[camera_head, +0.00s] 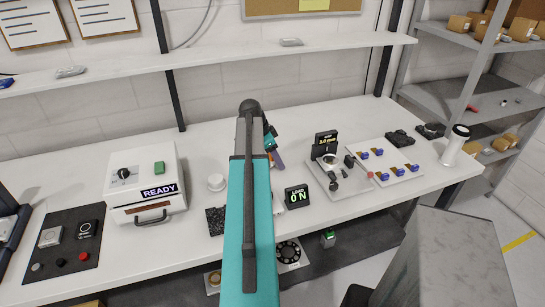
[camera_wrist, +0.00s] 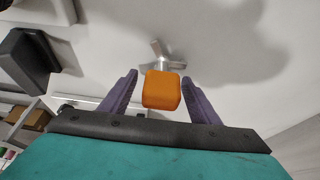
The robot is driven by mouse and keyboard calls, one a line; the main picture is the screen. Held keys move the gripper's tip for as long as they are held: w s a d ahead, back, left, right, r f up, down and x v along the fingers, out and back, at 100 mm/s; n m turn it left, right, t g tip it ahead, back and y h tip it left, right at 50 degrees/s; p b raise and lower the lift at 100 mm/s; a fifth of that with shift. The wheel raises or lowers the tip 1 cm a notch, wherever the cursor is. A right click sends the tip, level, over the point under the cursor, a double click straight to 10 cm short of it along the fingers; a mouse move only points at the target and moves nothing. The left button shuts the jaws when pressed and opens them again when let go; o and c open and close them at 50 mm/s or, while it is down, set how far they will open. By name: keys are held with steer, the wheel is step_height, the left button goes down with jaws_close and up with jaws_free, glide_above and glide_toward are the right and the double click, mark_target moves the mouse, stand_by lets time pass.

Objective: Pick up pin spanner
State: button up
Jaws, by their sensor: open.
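In the wrist view, an orange block-like handle (camera_wrist: 161,92) shows between the two purple fingers of my gripper (camera_wrist: 160,76). A silver forked metal part (camera_wrist: 160,55) extends beyond it; this looks like the pin spanner, but its full shape is hidden. The fingers stand open on either side of the handle, with a visible gap at each side. In the head view, my teal arm covers most of the gripper (camera_head: 275,152), and the spanner cannot be made out there.
A grey plate with a black display (camera_head: 326,145) and a white tray of blue parts (camera_head: 400,179) stand further right. A shelf (camera_head: 220,62) runs above.

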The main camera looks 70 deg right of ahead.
stand_by(0.3)
steer(key=c, duration=1.3)
steer(key=shift+r, duration=0.15)
steer(key=shift+c, duration=0.2)
step_height(320, 180, up, 10)
steer(key=b, duration=0.3)
